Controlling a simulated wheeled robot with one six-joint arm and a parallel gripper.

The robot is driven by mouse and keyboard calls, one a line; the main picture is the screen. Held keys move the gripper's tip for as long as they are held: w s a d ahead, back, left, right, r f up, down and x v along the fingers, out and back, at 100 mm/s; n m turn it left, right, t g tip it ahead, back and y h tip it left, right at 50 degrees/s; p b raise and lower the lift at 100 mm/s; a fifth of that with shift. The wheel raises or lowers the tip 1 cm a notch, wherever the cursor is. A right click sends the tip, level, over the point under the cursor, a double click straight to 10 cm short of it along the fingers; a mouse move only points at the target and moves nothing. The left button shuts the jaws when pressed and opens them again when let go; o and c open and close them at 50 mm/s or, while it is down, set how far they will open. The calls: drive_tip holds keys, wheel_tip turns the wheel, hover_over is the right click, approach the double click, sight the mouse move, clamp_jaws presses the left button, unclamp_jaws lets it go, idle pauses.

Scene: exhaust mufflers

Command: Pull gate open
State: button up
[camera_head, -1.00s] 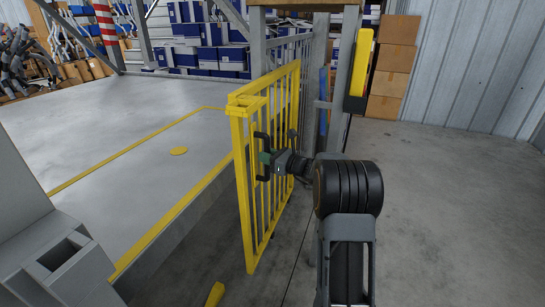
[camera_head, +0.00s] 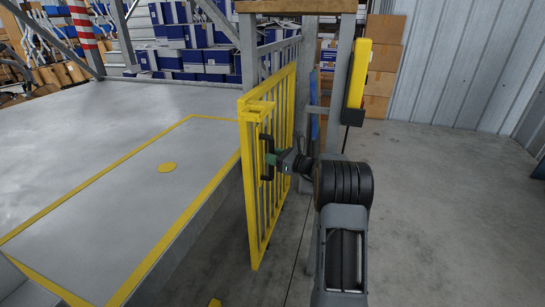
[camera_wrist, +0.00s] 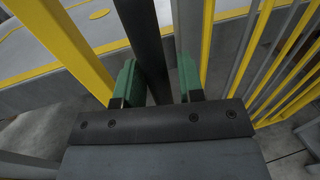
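The yellow barred gate (camera_head: 250,180) stands at the edge of a raised grey platform, seen nearly edge-on in the head view. A black handle (camera_head: 267,158) is on its side facing me. My gripper (camera_head: 275,160) is at this handle, reaching in from the right. In the wrist view, the green fingers of my gripper (camera_wrist: 158,85) lie on both sides of the dark handle bar (camera_wrist: 145,45), and appear shut on it. Small gaps beside the bar are hard to judge. Yellow gate bars flank the fingers there.
The raised platform (camera_head: 90,180) with yellow edge lines lies to the left. A grey post (camera_head: 250,50) and a yellow box on a post (camera_head: 359,75) stand behind the gate. Cardboard boxes (camera_head: 382,60) are stacked farther back. The floor at right (camera_head: 450,200) is clear.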

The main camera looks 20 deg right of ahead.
drive_tip(key=shift+o, duration=1)
drive_tip(key=shift+a, duration=0.35)
drive_tip(key=p+v, duration=0.2)
drive_tip(key=v, duration=1.1)
drive_tip(key=shift+s+d+p, duration=0.3)
drive_tip(key=s+a+f+n+g, duration=0.3)
drive_tip(key=f+n+g, duration=0.1)
drive_tip(key=f, duration=0.2)
drive_tip(key=s+a+r+n+g+h+p, duration=0.4)
drive_tip(key=s+a+r+n+g+p, duration=0.2)
drive_tip(key=s+a+n+g+p, duration=0.3)
drive_tip(key=s+a+r+n+h+p, duration=0.2)
drive_tip(key=s+a+r+n+p, duration=0.1)
drive_tip(key=r, duration=0.5)
drive_tip(key=s+a+r+n+t+h+p, duration=0.1)
drive_tip(key=s+a+r+n+h+p, duration=0.1)
drive_tip(key=s+a+r+n+p, duration=0.2)
drive_tip(key=s+a+r+n+t+h+p, duration=0.1)
drive_tip(key=s+a+r+n+p, duration=0.3)
drive_tip(key=r+n+p, duration=0.5)
wheel_tip(320, 180, up, 5)
drive_tip(key=shift+a+f+h, duration=0.1)
drive_tip(key=shift+a+h, duration=0.6)
drive_tip(key=shift+a, duration=0.25)
